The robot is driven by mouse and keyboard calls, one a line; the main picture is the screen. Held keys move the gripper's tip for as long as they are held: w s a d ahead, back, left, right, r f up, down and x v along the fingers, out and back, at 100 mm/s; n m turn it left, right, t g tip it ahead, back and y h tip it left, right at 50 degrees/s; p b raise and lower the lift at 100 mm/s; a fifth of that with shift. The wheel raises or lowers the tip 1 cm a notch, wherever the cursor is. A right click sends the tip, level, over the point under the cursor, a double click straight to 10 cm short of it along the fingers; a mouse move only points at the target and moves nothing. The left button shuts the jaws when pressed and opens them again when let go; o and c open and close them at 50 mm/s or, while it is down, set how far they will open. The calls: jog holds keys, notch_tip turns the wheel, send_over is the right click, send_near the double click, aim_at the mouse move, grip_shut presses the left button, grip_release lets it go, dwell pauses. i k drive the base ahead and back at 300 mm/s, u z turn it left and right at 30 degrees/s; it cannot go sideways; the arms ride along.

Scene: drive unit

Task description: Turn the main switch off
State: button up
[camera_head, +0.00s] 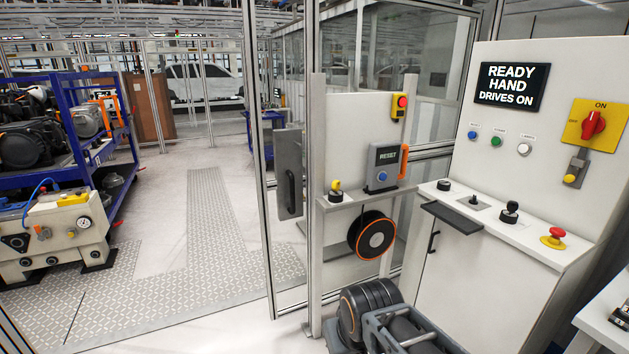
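The main switch is a red rotary knob (593,125) on a yellow plate (575,132) at the upper right of the control cabinet (470,145). "ON" is printed above the knob, and a small label that looks like "OFF" is at its left. The knob's handle looks upright, toward ON. The display (512,86) reads "READY HAND DRIVES ON". I cannot make out my gripper's fingers in this view.
Below the switch is a small grey key-like unit (576,170). The cabinet's ledge carries a red mushroom button (554,237) and black knobs (510,211). Dark rounded parts, perhaps my arm, show at the bottom middle. A white table (605,320) stands at the lower right.

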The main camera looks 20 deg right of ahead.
aim_at(594, 124)
jog(key=z, duration=0.95)
jog(key=i, duration=1.85)
jog(key=z, duration=1)
